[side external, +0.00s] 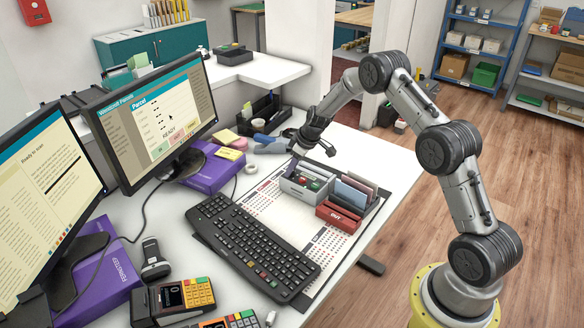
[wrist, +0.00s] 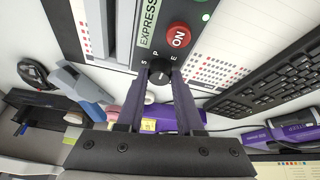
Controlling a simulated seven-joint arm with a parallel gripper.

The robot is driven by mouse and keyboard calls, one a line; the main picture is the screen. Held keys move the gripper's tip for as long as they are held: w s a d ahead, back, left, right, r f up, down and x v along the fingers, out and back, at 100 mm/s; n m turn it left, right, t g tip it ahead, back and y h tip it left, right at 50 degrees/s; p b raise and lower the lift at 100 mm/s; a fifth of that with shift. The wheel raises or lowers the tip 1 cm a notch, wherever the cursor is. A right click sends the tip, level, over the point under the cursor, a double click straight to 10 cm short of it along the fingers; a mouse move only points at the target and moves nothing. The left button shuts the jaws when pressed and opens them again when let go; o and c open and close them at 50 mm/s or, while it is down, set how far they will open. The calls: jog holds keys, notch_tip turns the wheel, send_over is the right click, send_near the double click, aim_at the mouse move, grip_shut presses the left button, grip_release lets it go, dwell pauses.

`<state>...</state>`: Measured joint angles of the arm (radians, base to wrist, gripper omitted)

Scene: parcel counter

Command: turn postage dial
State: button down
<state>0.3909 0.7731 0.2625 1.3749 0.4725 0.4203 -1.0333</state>
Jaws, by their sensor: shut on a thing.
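The postage dial (wrist: 160,69) is a small black knob on a dark panel in the wrist view, with the letters S, P and E around it. My gripper (wrist: 160,80) has its two fingers on either side of the knob, shut on it. In the side external view my gripper (side external: 297,154) reaches down at the back left of the grey box (side external: 291,186). The dial is too small and hidden to make out there. A red ON button (wrist: 178,36) and a green EXPRESS label (wrist: 149,22) sit beyond the dial on the same panel.
A black keyboard (side external: 254,246) lies in front. Tape and a purple box (side external: 212,166) sit to the left, near the monitor (side external: 158,121) showing READY. The counter's right side is clear.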

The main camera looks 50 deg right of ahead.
aim_at(309, 176)
jog(key=n+y, duration=0.1)
jog(key=n, duration=0.1)
jog(key=n+y, duration=0.1)
jog(key=n, duration=0.2)
jog(key=shift+d+n+g, duration=0.2)
jog(key=shift+n+g, duration=0.1)
jog(key=shift+g, duration=0.1)
dwell(0.4)
jog(key=c, duration=0.5)
grip_release()
jog(key=shift+c, duration=0.2)
jog(key=shift+r, duration=0.1)
jog(key=v, duration=1.3)
jog(key=shift+d+r, duration=0.2)
jog(key=shift+r, duration=0.1)
jog(key=shift+a, duration=0.1)
